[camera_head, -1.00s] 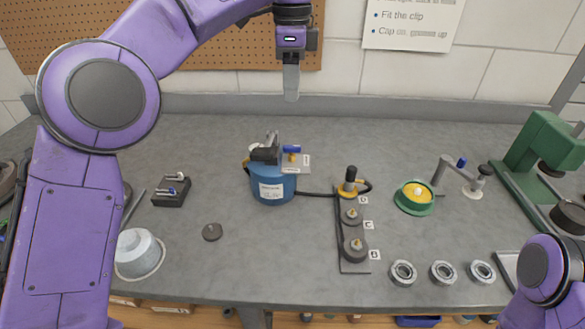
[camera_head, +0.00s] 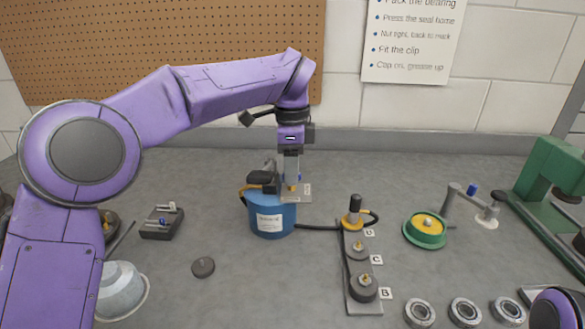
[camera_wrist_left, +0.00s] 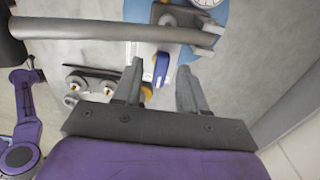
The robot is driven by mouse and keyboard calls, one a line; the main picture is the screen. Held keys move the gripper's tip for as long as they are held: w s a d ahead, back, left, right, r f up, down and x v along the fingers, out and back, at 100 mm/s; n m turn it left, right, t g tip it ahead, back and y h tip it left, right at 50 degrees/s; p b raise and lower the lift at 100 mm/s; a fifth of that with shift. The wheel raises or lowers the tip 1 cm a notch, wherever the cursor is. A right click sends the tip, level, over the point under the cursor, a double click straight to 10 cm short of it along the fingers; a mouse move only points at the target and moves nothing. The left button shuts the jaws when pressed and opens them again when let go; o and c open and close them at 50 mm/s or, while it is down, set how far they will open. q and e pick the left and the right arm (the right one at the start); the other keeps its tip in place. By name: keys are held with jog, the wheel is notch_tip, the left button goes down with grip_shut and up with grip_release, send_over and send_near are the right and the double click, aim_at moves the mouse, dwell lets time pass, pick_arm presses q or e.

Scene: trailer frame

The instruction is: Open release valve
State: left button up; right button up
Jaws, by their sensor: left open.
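A blue canister (camera_head: 272,222) with a white label stands on the bench in the head view. Its top carries a dark block, a brass fitting and a small blue valve lever (camera_head: 299,178) beside a pale tag. My left gripper (camera_head: 291,184) points down at the lever and partly hides it. In the left wrist view, the blue lever (camera_wrist_left: 161,68) lies between the open fingers of my left gripper (camera_wrist_left: 158,76), with gaps on both sides. My right gripper is outside both views.
A black hose runs from the canister to a marked rail (camera_head: 364,308) with several fittings. A green dish (camera_head: 424,232), a green press (camera_head: 548,180) and several metal rings stand right. A dark holder (camera_head: 161,223) and a grey disc (camera_head: 203,267) lie left.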

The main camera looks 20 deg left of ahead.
pick_arm(q)
grip_shut()
jog(key=shift+m, duration=0.4)
jog(key=m+p, duration=0.1)
jog(key=m, duration=0.3)
jog(key=shift+r+p, duration=0.15)
jog(key=shift+p, duration=0.25)
jog(key=m+p, duration=0.2)
jog(key=m, duration=0.2)
jog(key=shift+r, duration=0.1)
jog(key=m+p, duration=0.4)
jog(key=m, duration=0.1)
jog(key=shift+w+m, duration=0.1)
jog(key=shift+m, duration=0.3)
jog(key=shift+m+p, duration=1.25)
jog(key=shift+m, duration=0.25)
